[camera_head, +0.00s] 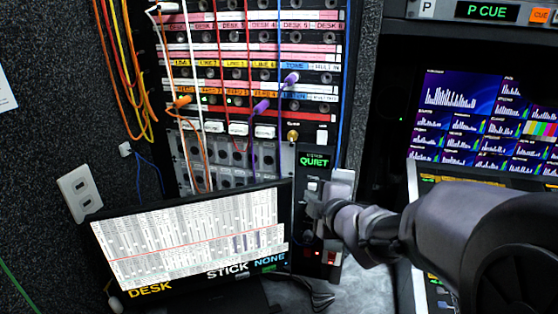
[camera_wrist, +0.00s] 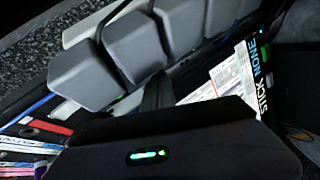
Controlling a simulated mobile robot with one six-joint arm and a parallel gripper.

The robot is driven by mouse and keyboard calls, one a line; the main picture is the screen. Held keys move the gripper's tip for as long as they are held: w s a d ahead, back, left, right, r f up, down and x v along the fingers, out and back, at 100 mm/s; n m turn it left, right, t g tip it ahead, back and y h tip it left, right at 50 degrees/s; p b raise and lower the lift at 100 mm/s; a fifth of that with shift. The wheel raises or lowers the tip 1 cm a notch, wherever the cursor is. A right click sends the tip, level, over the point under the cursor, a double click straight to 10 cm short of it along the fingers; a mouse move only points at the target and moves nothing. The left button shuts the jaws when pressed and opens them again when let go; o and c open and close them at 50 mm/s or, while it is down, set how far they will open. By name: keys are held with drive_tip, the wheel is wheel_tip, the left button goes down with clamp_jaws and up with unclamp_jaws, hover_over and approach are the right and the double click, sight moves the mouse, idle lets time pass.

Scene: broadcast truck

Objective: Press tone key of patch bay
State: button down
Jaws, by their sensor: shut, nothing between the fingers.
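The patch bay (camera_head: 250,75) is a tall rack of jack rows, label strips and plugged cords at the upper middle of the head view. A blue label (camera_head: 295,66) on one strip appears to read TONE. Below right is a narrow dark panel (camera_head: 313,170) with a green QUIET display and small controls. I cannot make out which control is the tone key. My gripper (camera_head: 314,208) is shut and empty, in front of this panel's lower half and hiding part of it. In the wrist view, grey finger parts (camera_wrist: 100,70) fill the upper left; contact cannot be told.
A tilted screen (camera_head: 185,235) marked DESK, STICK and NONE stands left of my gripper; it also shows in the wrist view (camera_wrist: 235,80). Cords hang across the rack. Monitors (camera_head: 480,120) fill the right side. A wall socket (camera_head: 82,190) is at left.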

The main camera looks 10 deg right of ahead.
idle(0.8)
drive_tip(key=shift+w, duration=0.4)
